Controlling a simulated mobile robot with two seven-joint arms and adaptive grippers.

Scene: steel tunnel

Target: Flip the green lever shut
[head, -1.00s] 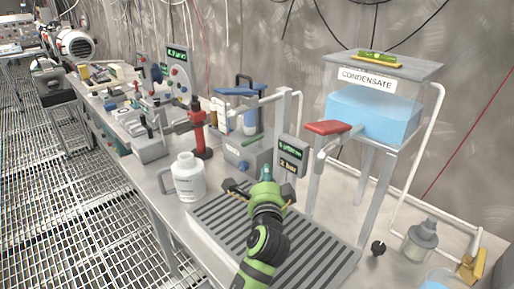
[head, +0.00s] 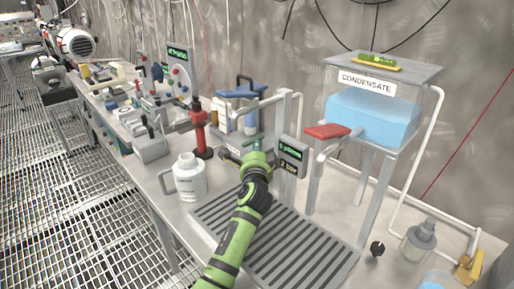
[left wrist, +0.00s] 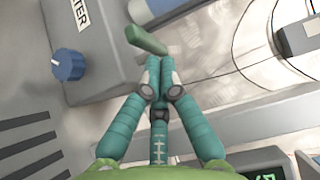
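The green lever (head: 254,139) shows as a short bar above the grey box behind the drip grate in the head view. In the left wrist view the green lever (left wrist: 146,40) lies slantwise just beyond my fingertips. My left gripper (head: 251,150) is just in front of it, partly hidden by its own wrist. In the left wrist view my left gripper (left wrist: 157,62) has its teal fingers drawn together with nothing between them. The tips are close to the lever's lower right end; I cannot tell whether they touch. My right gripper is not in view.
A grey box with a blue knob (left wrist: 68,65) is beside the lever. A small display (head: 290,155) stands right of my gripper. A white jug (head: 188,178) is to the left, the slatted grate (head: 290,245) below. A red lever (head: 327,131) sits by the condensate tank (head: 372,115).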

